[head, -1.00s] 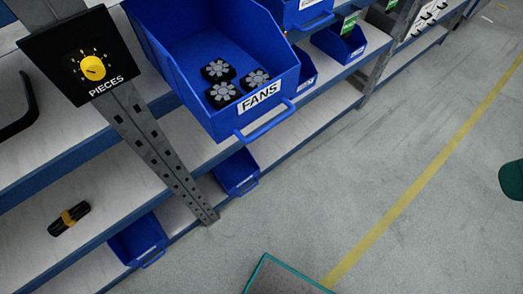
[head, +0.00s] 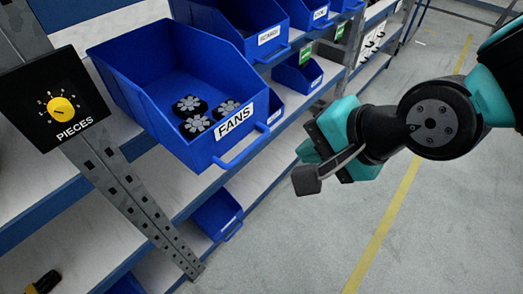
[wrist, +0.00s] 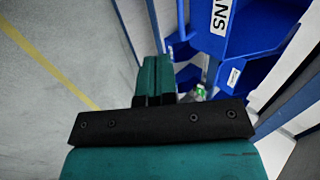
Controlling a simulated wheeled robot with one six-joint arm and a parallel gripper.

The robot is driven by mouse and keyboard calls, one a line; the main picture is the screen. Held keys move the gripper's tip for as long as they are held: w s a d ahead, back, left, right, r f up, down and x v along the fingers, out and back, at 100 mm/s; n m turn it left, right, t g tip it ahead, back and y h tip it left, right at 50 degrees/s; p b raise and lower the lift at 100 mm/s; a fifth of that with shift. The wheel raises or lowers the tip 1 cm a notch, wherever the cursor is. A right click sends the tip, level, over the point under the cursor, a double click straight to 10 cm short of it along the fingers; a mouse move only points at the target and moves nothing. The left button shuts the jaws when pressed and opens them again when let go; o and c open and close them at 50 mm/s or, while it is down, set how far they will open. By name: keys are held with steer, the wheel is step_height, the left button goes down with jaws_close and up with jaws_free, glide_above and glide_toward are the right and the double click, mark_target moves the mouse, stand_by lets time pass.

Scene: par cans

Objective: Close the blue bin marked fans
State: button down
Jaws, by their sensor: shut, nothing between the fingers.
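The blue bin marked FANS (head: 125,75) sticks out from the shelf, with its front label and front handle (head: 243,150) facing the aisle. It holds 3 dark fans (head: 195,118). My gripper (head: 308,150) is in the aisle, to the right of the bin's handle and apart from it in the head view. In the wrist view, my gripper (wrist: 157,62) has its teal fingers together and empty. The blue bin's front (wrist: 238,40) with part of its label shows just right of the fingers there.
More blue bins (head: 250,45) stand on the shelf beyond, and a lower one (head: 217,213) sits below. A grey upright post (head: 125,195) with a PIECES dial panel (head: 55,105) is on the left. The grey aisle floor with a yellow line (head: 385,232) is clear.

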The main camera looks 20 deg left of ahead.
steer(key=p+x, duration=0.1)
steer(key=x, duration=0.5)
steer(key=a+r+p+x, duration=0.1)
steer(key=p+x, duration=0.1)
steer(key=x, duration=0.4)
steer(key=shift+w+a, duration=0.4)
steer(key=shift+r, duration=0.15)
steer(key=shift+w+a, duration=0.1)
